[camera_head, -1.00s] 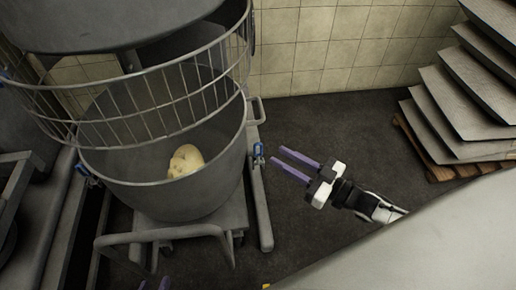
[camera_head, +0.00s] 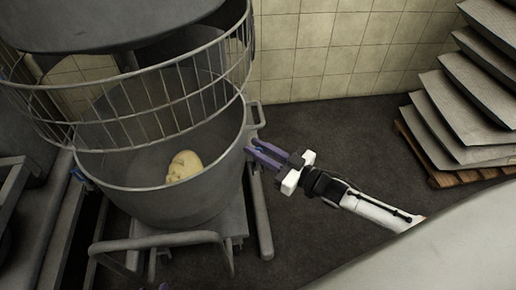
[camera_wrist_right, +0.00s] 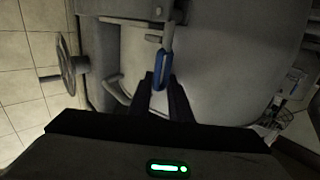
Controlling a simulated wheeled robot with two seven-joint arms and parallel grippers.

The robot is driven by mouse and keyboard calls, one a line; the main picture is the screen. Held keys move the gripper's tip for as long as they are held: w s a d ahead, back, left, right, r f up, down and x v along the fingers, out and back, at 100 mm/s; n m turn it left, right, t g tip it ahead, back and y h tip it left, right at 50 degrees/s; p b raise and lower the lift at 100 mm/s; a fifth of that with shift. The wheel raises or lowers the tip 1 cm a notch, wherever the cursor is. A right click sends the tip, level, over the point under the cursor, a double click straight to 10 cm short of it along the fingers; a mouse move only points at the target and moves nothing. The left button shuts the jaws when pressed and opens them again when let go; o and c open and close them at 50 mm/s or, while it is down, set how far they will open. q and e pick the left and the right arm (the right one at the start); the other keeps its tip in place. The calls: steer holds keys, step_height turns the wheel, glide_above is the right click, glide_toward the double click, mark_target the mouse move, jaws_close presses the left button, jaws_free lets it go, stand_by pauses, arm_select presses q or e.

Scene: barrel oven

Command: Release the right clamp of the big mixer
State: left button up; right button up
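The big mixer's grey bowl (camera_head: 165,205) stands at the left in the head view, with pale dough (camera_head: 184,166) inside and a wire guard (camera_head: 150,105) above it. The right clamp, with a blue handle, sits on the bowl's right side; in the wrist view its handle (camera_wrist_right: 160,70) lies between my right fingers. My right gripper (camera_head: 256,152) has its purple fingers close together on both sides of the handle and looks shut on it. The fingers hide much of the clamp in the head view. Of my left gripper, only a purple tip (camera_head: 163,287) shows at the bottom edge.
A metal frame with a bar (camera_head: 160,241) stands below the bowl. A stack of grey trays (camera_head: 465,115) on a wooden pallet (camera_head: 465,177) stands at the right. The dark floor (camera_head: 335,125) between mixer and trays is clear. A pale surface (camera_head: 450,250) fills the lower right.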

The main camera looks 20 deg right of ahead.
mark_target(261, 167)
arm_select(q)
steer(key=shift+s+f, duration=0.1)
steer(key=shift+f, duration=0.1)
arm_select(e)
jaws_close()
